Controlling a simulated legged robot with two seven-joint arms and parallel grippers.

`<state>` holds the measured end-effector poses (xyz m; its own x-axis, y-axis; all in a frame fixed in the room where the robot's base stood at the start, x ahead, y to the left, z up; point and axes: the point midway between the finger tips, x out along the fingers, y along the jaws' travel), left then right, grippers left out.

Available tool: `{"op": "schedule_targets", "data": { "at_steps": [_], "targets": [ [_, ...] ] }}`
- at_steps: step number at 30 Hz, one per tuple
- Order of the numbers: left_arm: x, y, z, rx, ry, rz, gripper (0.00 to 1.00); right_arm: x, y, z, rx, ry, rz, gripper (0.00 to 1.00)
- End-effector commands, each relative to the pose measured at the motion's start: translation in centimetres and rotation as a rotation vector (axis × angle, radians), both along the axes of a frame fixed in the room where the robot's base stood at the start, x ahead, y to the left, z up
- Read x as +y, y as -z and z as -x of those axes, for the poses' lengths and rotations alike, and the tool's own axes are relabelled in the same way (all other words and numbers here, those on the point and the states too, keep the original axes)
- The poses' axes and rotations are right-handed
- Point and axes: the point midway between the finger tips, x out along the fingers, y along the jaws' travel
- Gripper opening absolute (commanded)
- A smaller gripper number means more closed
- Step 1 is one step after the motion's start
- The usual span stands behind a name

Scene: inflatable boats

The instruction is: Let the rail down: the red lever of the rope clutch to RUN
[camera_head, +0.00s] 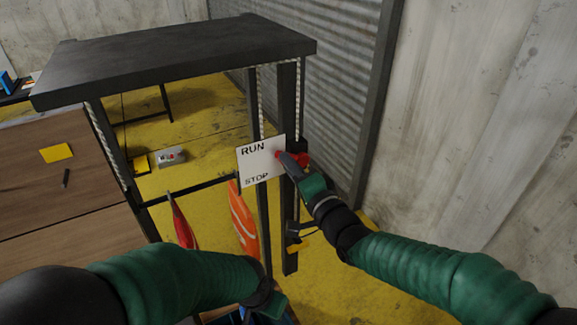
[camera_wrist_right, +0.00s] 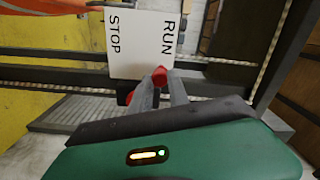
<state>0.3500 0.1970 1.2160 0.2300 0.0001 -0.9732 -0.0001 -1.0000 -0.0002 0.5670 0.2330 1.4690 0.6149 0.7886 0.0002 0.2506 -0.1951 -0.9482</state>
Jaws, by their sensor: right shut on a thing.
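The red lever (camera_wrist_right: 160,76) of the rope clutch is between the fingertips of my right gripper (camera_wrist_right: 163,84), which is shut on it. In the head view the lever's red end (camera_head: 278,155) shows at the tip of my right gripper (camera_head: 284,160), at the right edge of the white RUN/STOP plate (camera_head: 258,166). In the right wrist view the lever end is nearer the word RUN than STOP. A dark rail (camera_head: 190,189) crosses the frame, with orange and red items hanging near it. My left gripper (camera_head: 272,304) is low at the bottom edge; its fingers are hidden.
A dark frame with a flat top (camera_head: 180,55) stands ahead, with white ropes (camera_head: 108,145) along its posts. A wooden panel (camera_head: 60,170) is at left. A corrugated shutter (camera_head: 325,70) and concrete wall (camera_head: 490,120) are behind and right. Yellow floor shows between.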

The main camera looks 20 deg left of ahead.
Motion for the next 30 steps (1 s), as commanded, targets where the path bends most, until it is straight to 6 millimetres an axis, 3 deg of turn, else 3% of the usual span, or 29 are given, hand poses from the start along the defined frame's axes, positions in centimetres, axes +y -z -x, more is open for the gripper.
{"op": "schedule_targets", "data": {
  "at_steps": [19,20,24,30],
  "targets": [
    [0.00,-0.42,0.01,0.000,0.000,0.000,0.36,-0.23,-0.33,-0.32,0.041,0.003,-0.035,0.00],
    [0.00,-0.42,0.01,0.000,0.000,0.000,0.36,-0.23,-0.33,-0.32,0.041,0.003,-0.035,0.24],
    [0.00,-0.42,0.01,0.000,0.000,0.000,0.36,-0.20,-0.33,-0.28,0.041,0.003,-0.033,0.42],
    [0.00,-0.42,0.00,0.000,0.000,0.000,0.36,-0.16,-0.35,-0.10,0.040,0.001,-0.033,0.43]
  ]
}}
